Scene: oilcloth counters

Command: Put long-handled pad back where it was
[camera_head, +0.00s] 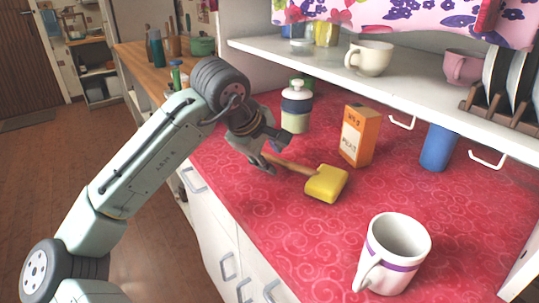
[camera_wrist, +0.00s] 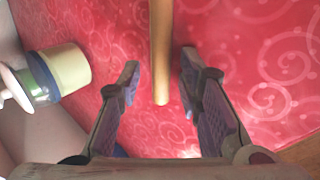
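The long-handled pad lies on the red oilcloth counter (camera_head: 262,222). Its yellow head (camera_head: 326,183) points toward the front right, and its wooden handle (camera_head: 287,163) runs back left to my gripper. My gripper (camera_head: 268,165) is at the handle's end in the head view. In the wrist view my gripper (camera_wrist: 160,75) is open, with the wooden handle (camera_wrist: 161,50) between its two fingers. There is a gap on both sides of the handle. The yellow head is out of the wrist view.
A lidded jar (camera_head: 296,107) stands just behind my gripper. An orange carton (camera_head: 359,136) and a blue cup (camera_head: 438,147) stand farther right. A white mug with a purple band (camera_head: 395,252) stands at the front. A white shelf (camera_head: 400,85) overhangs the back.

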